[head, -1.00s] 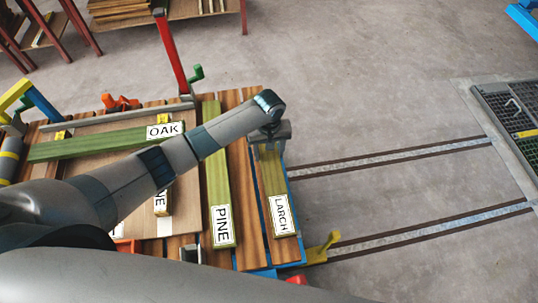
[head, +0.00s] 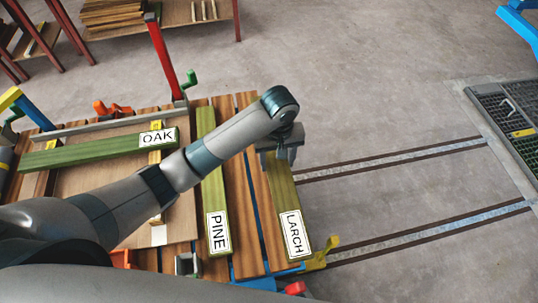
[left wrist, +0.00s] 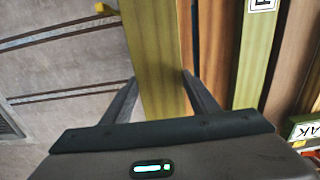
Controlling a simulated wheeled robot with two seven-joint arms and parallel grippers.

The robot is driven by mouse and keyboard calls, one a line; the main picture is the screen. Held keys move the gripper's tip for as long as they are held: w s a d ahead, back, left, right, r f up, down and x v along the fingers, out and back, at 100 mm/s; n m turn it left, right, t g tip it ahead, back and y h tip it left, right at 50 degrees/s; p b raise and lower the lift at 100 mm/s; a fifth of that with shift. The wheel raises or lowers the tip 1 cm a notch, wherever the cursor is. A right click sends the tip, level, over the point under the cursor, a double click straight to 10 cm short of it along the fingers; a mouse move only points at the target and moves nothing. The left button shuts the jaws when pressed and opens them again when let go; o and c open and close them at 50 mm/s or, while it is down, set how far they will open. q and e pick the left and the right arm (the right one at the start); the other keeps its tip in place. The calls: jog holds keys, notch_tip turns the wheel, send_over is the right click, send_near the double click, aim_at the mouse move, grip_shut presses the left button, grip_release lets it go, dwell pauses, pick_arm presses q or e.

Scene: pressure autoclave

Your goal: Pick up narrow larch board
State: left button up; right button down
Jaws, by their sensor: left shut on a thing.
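The larch board (head: 284,192) is a long greenish-yellow plank with a white LARCH label at its near end. It is at the right side of the slatted cart in the head view. My left gripper (head: 279,158) is shut on it near its far end. In the left wrist view the larch board (left wrist: 153,45) runs between the two fingers, one along each long side. The label is not visible there. The board appears slightly raised, but the gap beneath it is hard to see. My right gripper is not in view.
The pine board (head: 212,190) lies left of the larch board, with a bare slat between. The oak board (head: 85,152) lies farther left. A red post (head: 163,55) stands at the back, and a yellow stop (head: 324,250) sits near the larch board's near end. Floor rails (head: 400,155) run right.

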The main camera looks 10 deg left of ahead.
aim_at(284, 174)
pick_arm(q)
jog(key=shift+s+d+r, duration=1.3)
jog(key=shift+s+d, duration=0.05)
jog(key=shift+s, duration=0.15)
